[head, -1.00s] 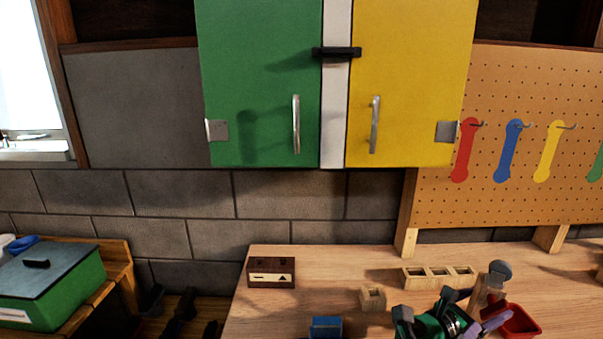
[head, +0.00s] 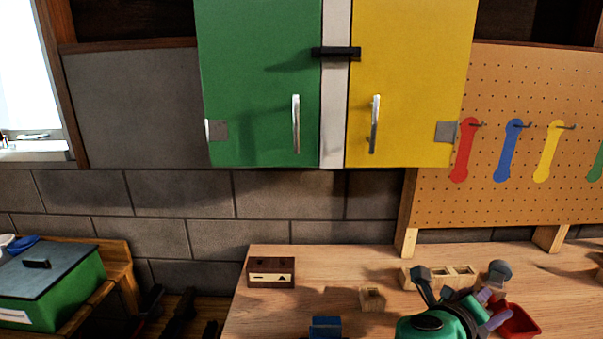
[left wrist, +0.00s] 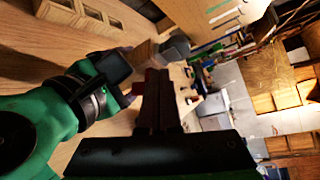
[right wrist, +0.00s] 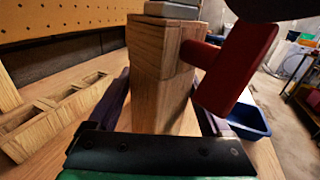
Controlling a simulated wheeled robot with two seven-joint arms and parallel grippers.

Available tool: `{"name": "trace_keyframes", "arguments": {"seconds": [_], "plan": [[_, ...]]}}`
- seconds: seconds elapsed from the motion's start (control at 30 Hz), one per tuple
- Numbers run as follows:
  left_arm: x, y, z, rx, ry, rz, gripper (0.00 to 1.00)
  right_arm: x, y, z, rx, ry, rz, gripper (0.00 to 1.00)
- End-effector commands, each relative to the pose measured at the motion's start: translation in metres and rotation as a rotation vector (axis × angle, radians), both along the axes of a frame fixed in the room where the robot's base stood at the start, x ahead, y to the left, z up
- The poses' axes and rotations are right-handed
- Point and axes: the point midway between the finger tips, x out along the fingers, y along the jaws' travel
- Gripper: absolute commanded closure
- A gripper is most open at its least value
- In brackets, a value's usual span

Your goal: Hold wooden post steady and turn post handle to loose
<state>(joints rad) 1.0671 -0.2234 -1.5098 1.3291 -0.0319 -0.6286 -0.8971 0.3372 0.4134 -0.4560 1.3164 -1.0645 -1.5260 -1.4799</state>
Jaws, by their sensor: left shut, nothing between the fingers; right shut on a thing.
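The wooden post (right wrist: 160,75) stands upright in the right wrist view, with a grey cap (right wrist: 172,9) on top. Its red handle (right wrist: 235,70) sticks out from the post on the right. My right gripper (right wrist: 165,110) is shut on the post, a purple finger on each side. In the head view its purple fingers (head: 490,306) are below the grey post top (head: 500,271); the wood is mostly hidden there. My left gripper (left wrist: 155,95) is shut and empty in the left wrist view, near my green right hand. I cannot tell whether it touches the handle.
A brown box (head: 271,272) is at the back left.

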Motion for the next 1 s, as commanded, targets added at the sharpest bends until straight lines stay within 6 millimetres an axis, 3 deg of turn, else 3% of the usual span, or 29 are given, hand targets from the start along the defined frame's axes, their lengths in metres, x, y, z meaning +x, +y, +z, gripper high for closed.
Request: {"name": "trace_keyframes", "arguments": {"seconds": [1.0], "plan": [[-0.0031, -0.0045, -0.0073, 0.000, -0.001, -0.002, 1.00, -0.0001, -0.0001, 0.0001, 0.000, 0.001, -0.001, 0.93]]}}
